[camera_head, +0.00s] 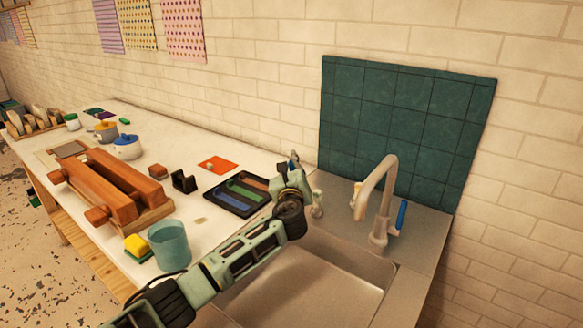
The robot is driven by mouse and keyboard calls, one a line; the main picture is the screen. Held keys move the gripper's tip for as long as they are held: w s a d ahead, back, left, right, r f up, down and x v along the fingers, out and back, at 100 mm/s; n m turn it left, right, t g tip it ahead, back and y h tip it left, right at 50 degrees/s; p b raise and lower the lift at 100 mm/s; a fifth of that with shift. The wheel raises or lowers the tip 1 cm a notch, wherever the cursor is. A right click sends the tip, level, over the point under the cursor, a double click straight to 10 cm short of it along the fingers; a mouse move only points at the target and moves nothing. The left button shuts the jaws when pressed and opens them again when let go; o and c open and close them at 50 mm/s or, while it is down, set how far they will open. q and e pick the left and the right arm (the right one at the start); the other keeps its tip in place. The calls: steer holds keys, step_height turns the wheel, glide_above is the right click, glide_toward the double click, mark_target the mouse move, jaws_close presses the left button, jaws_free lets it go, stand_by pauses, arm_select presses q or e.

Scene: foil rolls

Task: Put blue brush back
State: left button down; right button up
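No blue brush can be made out for certain. A slim blue upright piece (402,214) stands just right of the tap; I cannot tell whether it is a brush or part of the tap. A black tray (216,206) on the white counter has blue, green and brown strips in it. A teal cup (169,246) stands at the counter's front. My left arm reaches in from the bottom left across the sink's edge. Its gripper (293,163) is right of the tray, near the wall; its fingers are too small to read. My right gripper is not in view.
A metal sink (300,285) with a tap (380,210) is at the right, before a green tiled panel (400,130). A wooden roller press (115,190), a yellow-green sponge (137,246), an orange card (217,165) and small pots (127,146) occupy the counter.

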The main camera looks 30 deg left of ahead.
arm_select(q)
step_height(320, 180, down, 4)
steer(key=b, duration=0.3)
steer(key=shift+w+f+b, duration=0.1)
steer(key=shift+f+b, duration=0.35)
steer(key=shift+f, duration=0.4)
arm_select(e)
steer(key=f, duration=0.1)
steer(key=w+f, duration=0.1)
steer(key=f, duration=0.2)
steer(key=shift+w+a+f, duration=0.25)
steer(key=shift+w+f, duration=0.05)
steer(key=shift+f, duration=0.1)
arm_select(q)
steer(key=shift+f, duration=0.1)
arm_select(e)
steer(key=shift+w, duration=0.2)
arm_select(q)
steer(key=shift+f+b, duration=0.55)
steer(key=shift+f, duration=0.05)
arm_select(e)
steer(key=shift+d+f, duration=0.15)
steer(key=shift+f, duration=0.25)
arm_select(q)
steer(key=c, duration=1.5)
jaws_free()
